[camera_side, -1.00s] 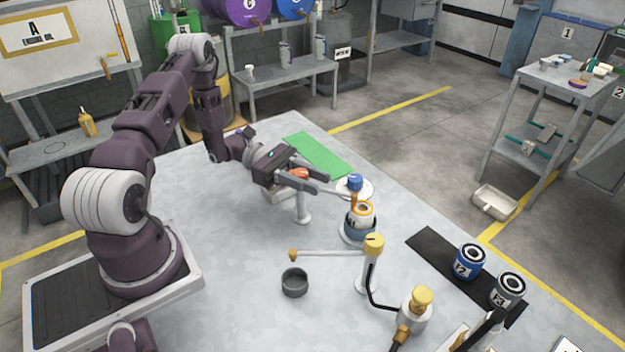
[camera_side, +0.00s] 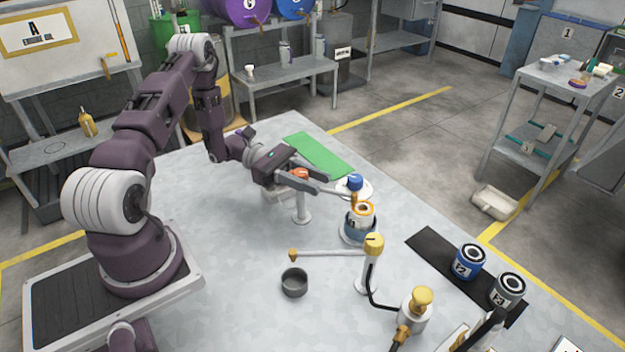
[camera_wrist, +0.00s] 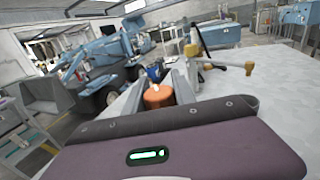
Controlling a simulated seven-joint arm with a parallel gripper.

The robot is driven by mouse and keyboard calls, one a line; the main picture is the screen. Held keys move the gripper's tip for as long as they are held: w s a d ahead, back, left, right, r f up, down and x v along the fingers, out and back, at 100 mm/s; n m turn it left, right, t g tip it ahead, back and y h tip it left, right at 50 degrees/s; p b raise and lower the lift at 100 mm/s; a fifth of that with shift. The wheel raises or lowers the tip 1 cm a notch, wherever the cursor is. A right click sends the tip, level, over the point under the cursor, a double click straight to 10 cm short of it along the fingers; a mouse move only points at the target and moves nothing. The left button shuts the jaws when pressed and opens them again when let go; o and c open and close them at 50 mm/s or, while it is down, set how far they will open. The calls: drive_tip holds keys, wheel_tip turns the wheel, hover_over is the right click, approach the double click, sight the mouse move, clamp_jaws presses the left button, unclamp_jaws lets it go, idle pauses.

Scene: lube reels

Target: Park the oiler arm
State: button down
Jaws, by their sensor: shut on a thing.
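An oiler post with an orange cap (camera_side: 300,173) stands on the table, and a thin arm with a brass tip (camera_side: 354,199) reaches right from it. My gripper (camera_side: 326,185) lies level beside the cap and appears shut on this oiler arm; the fingers partly hide it. The brass tip is over a reel with an orange-rimmed top (camera_side: 361,211), seated on a round stand. In the wrist view the orange cap (camera_wrist: 158,96) sits between my two fingers. The exact contact is hidden.
A second oiler (camera_side: 373,246) with a yellow cap has its arm pointing left, its tip near a dark cup (camera_side: 294,283). A blue knob on a white dish (camera_side: 354,187) is behind the reel. Reels 2 (camera_side: 468,261) and 3 (camera_side: 508,289) stand on a black mat.

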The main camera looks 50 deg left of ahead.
drive_tip(key=shift+m+g, duration=0.3)
drive_tip(key=shift+g, duration=0.1)
drive_tip(key=shift+s+a+m+g+y, duration=0.1)
drive_tip(key=shift+s+m+g+y, duration=0.25)
drive_tip(key=shift+m+g, duration=1.7)
drive_tip(key=shift+s+m+g+y, duration=0.1)
drive_tip(key=shift+s+m+g, duration=0.8)
drive_tip(key=shift+g, duration=2)
drive_tip(key=shift+s+a+m+g+y, duration=0.1)
drive_tip(key=shift+m+g+y, duration=0.15)
drive_tip(key=shift+m+g, duration=1.95)
drive_tip(key=shift+r+g, duration=0.1)
drive_tip(key=shift+g, duration=0.35)
drive_tip(key=c, duration=1)
unclamp_jaws()
drive_tip(key=shift+c, duration=0.2)
